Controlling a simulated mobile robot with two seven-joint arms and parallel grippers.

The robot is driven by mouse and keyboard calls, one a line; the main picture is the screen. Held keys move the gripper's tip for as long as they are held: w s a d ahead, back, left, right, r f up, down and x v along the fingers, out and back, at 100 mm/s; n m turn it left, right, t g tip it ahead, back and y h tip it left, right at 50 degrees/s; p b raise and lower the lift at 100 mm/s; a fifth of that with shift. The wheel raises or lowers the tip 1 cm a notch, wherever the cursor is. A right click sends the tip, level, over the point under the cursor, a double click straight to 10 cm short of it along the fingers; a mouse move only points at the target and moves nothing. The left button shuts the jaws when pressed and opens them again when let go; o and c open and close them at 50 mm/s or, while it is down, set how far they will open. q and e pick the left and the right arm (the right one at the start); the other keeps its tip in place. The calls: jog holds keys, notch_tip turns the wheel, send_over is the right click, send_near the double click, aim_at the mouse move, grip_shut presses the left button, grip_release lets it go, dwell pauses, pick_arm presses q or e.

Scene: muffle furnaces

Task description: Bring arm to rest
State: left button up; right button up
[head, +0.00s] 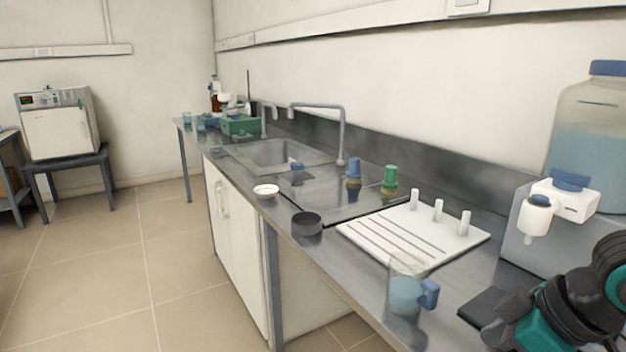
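My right arm, black and teal, comes in at the bottom right corner. The dark flat part at its end, which looks like my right gripper (488,306), is low over the right end of the steel bench (375,255). It is just right of a clear beaker (405,292) with blue liquid and a blue handle. I cannot make out two separate fingers or anything held between them. My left arm and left gripper are not in view.
A white drying rack (385,240) with pegs lies behind the beaker. A large bottle with a blue cap (590,130) stands behind my arm. A black round dish (307,223), a white dish (266,190) and a sink (280,153) are farther along. The floor at left is open.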

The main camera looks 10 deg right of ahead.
jog(key=s+a+f+t, duration=0.1)
jog(key=s+a+f, duration=0.2)
jog(key=a+f, duration=0.7)
jog(key=s+d+f+m+g+h, duration=0.2)
jog(key=s+d+f+m+h, duration=0.2)
jog(key=s+f+m, duration=0.35)
pick_arm(q)
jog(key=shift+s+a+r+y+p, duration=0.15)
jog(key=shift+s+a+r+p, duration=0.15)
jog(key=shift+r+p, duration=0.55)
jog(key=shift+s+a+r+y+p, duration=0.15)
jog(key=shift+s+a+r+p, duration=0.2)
jog(key=shift+p, duration=0.8)
pick_arm(e)
jog(key=w+a+f+n+t+y, duration=0.2)
jog(key=w+a+f+t, duration=0.1)
jog(key=w+f+t, duration=0.3)
jog(key=shift+w+f+t, duration=0.25)
jog(key=shift+w+t, duration=0.15)
jog(key=shift+t, duration=0.4)
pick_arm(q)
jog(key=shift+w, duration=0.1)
pick_arm(e)
jog(key=shift+a+n, duration=0.1)
jog(key=shift+n, duration=0.15)
